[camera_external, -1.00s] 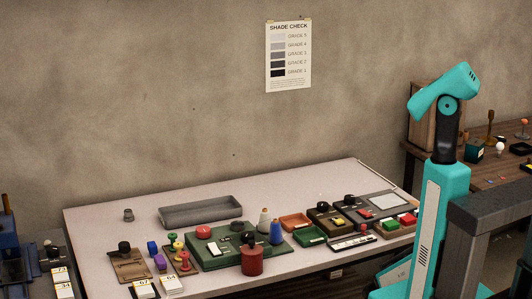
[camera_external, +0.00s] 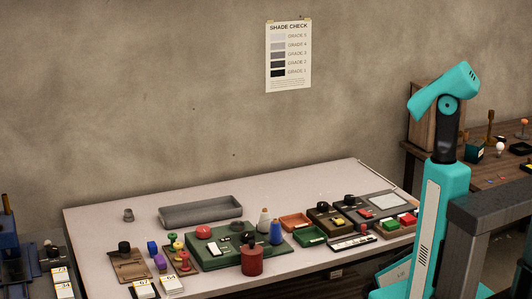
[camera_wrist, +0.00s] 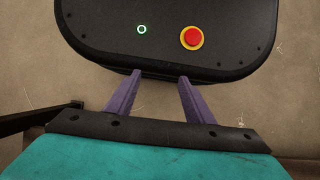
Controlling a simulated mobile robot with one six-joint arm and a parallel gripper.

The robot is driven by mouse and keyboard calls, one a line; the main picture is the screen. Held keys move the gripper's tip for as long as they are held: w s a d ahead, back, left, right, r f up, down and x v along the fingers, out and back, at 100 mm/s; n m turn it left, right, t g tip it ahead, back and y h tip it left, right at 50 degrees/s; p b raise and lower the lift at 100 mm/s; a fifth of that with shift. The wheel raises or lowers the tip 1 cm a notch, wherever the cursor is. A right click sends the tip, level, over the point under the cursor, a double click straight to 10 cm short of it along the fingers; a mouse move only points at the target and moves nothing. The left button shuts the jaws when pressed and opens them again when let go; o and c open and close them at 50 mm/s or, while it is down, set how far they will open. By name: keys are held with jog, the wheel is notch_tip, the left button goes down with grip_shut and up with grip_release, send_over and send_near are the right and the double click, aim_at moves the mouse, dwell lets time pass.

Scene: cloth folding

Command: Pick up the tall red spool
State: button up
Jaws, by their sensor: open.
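A small red spool (camera_external: 185,261) with wide ends stands upright on a brown board at the left front of the table in the external view. A larger red cylinder with a dark top (camera_external: 252,261) stands at the front of the green board. My gripper (camera_wrist: 160,75) shows in the wrist view as two purple fingers, open and apart, with nothing between them. No spool shows in the wrist view. In the external view my arm is folded up at the right, away from the spools, and I cannot make out its fingers.
The light table (camera_external: 130,198) is crowded along its front. A long grey tray (camera_external: 200,211) lies behind the green board (camera_external: 212,262). Blue and purple pieces and white numbered blocks (camera_external: 172,284) stand near the red spool. The table's back left is mostly clear.

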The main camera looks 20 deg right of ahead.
jog(key=w+a+r+n+t+h+p, duration=0.4)
jog(key=a+r+t, duration=0.1)
jog(key=a+r, duration=0.4)
jog(key=w+a+r+n+t+h+p, duration=0.4)
jog(key=a+r, duration=0.5)
jog(key=s+a+r+n+t+y+p, duration=0.15)
jog(key=a+r+t+p, duration=0.25)
jog(key=a+r, duration=0.45)
jog(key=s+a+r+n+t+y+p, duration=0.1)
jog(key=s+a+r+t+y+p, duration=0.2)
jog(key=a+r, duration=0.55)
jog(key=s+a+r+n+t+y+p, duration=0.15)
jog(key=a+r+t+p, duration=0.25)
jog(key=a+r, duration=0.4)
jog(key=w+a+r+m+t+y+b, duration=0.1)
jog(key=w+a+r+m+y+b, duration=0.1)
jog(key=a+b, duration=0.5)
jog(key=w+a+r+m+y+b, duration=0.3)
jog(key=a+r+m+y+b, duration=0.1)
jog(key=a, duration=0.5)
jog(key=shift+w+a+r+m+t+y+b, duration=0.2)
jog(key=shift+m+t+y+b, duration=0.2)
jog(key=shift+m+y+b, duration=0.8)
jog(key=shift+w+a+f+n+y+b, duration=0.15)
jog(key=shift+f+n+y+b, duration=0.15)
jog(key=shift+b, duration=0.85)
